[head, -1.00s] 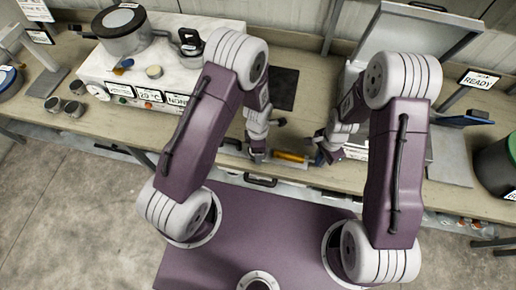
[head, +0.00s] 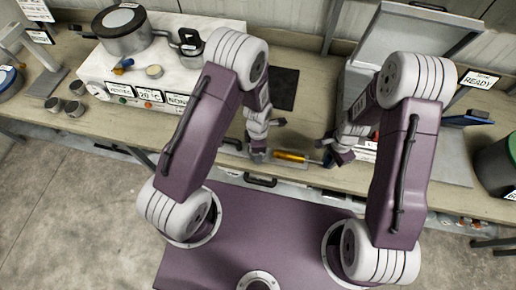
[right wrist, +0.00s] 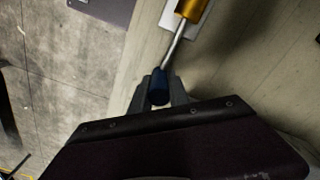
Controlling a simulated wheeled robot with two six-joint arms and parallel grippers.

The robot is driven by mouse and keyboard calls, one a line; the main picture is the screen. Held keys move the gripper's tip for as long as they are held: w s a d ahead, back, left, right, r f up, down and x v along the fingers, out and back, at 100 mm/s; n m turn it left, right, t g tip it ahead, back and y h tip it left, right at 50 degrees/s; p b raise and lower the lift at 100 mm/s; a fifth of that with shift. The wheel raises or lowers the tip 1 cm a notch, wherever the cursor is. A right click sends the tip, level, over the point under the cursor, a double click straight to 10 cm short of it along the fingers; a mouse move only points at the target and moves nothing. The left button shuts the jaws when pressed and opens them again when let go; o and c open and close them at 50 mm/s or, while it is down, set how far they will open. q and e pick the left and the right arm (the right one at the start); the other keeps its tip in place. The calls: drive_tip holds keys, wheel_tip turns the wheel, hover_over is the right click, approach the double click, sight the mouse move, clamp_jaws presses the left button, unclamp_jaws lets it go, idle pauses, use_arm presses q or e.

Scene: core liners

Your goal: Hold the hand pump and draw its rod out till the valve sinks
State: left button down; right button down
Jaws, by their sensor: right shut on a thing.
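The hand pump has a gold barrel (head: 289,156), which lies along the front of the bench; its end also shows in the right wrist view (right wrist: 189,8). A bare silver rod (right wrist: 177,46) runs from the barrel to a blue handle (right wrist: 157,86). My right gripper (head: 331,158) is shut on this handle, with its fingers on either side of it. My left gripper (head: 258,156) is at the barrel's left end; its fingers are too small and hidden to tell whether they grip. I cannot make out the valve.
A white box with labels (head: 112,84) carries a metal pot (head: 124,35) at the left back. A dark mat (head: 284,88) lies behind the pump. A grey case with a raised lid (head: 412,42) stands behind my right arm. A dark bin (head: 496,168) is far right.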

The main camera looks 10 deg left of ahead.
drive_tip(key=shift+d, duration=1.05)
drive_tip(key=c, duration=0.5)
unclamp_jaws()
use_arm(q)
drive_tip(key=shift+c, duration=0.4)
unclamp_jaws()
use_arm(e)
wheel_tip(320, 180, up, 9)
drive_tip(key=shift+r, duration=0.1)
use_arm(q)
wheel_tip(320, 180, up, 12)
drive_tip(key=shift+r, duration=0.1)
